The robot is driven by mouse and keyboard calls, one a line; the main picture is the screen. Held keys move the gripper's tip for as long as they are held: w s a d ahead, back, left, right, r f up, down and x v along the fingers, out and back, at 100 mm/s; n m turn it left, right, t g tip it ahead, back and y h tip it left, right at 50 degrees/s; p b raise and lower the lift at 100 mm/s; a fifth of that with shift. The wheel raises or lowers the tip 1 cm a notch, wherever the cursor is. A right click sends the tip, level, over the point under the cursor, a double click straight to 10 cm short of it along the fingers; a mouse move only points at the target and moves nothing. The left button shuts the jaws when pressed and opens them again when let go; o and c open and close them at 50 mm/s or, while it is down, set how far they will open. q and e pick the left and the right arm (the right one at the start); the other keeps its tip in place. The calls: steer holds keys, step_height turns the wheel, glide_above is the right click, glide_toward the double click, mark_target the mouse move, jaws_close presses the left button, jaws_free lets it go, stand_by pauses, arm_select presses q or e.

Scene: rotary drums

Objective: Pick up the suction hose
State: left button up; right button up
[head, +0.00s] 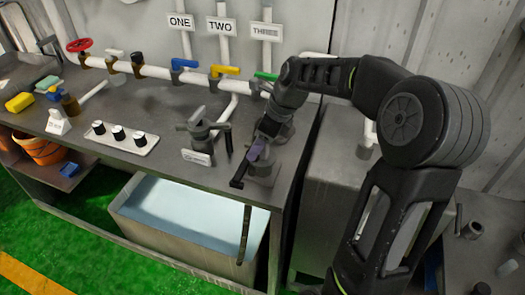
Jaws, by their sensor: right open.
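My right gripper (247,168) is open over the right end of the grey bench, with its dark fingers pointing down and left. A grey cylindrical fitting (265,172) stands on the bench right beside the fingers; I cannot tell whether they touch. A thin dark strip (245,232) hangs down past the bench front, over the water tub. It may be the suction hose, but I cannot tell for sure. My left gripper is not in view.
A grey valve stand (200,135) with a label is left of the gripper. A white pipe (150,71) with coloured valves runs along the back. A three-knob panel (119,137) sits at the left. A water tub (190,215) stands below the bench front.

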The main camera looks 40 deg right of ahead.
steer(key=shift+c, duration=0.5)
jaws_close()
stand_by(0.4)
